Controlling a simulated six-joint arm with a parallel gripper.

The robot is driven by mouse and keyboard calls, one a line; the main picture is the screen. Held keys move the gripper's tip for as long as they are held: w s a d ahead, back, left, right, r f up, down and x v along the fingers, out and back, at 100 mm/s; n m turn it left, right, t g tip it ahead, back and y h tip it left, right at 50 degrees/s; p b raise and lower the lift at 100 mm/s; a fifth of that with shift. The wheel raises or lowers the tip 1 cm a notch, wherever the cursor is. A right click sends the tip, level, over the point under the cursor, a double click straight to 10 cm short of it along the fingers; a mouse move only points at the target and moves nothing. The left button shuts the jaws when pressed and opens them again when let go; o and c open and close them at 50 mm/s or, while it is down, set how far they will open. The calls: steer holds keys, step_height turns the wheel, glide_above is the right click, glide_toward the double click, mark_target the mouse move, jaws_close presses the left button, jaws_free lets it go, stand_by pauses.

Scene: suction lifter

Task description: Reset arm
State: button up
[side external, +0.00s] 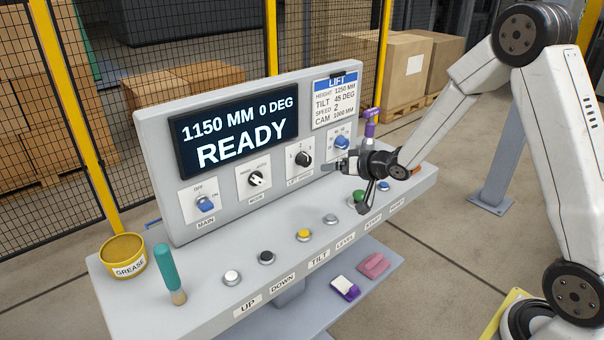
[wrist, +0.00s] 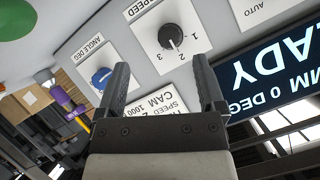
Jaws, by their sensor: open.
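My gripper (side external: 348,178) is at the right part of the grey control console (side external: 150,170), in front of the upright panel and above the shelf of buttons. In the wrist view my gripper (wrist: 162,85) is open, with nothing between its two fingers. The lift speed knob (side external: 304,158) is black; in the wrist view this knob (wrist: 171,37) lies just beyond the fingers, apart from them. The blue angle knob (side external: 342,142) is close above my gripper and also shows in the wrist view (wrist: 101,79). The display (side external: 240,130) reads 1150 MM, 0 DEG, READY.
A grease tin (side external: 123,252) and a teal-handled brush (side external: 165,268) stand at the shelf's left end. A purple-topped bottle (side external: 370,125) is behind the panel's right end. A purple-and-white item (side external: 345,288) and pink item (side external: 373,265) lie on the lower ledge. A green button (side external: 358,195) is below my gripper.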

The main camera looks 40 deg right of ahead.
steer(key=s+a+n+g, duration=0.1)
steer(key=s+a+g, duration=0.1)
steer(key=s, duration=0.6)
steer(key=s+a+f+n+g+h, duration=0.1)
steer(key=s+a+g, duration=0.2)
steer(key=s, duration=0.4)
steer(key=s+a+n+g, duration=0.2)
steer(key=s+g, duration=0.3)
steer(key=s, duration=0.3)
steer(key=shift+s+a+f+h, duration=0.25)
steer(key=shift+s+a+h, duration=0.05)
steer(key=shift+a, duration=0.25)
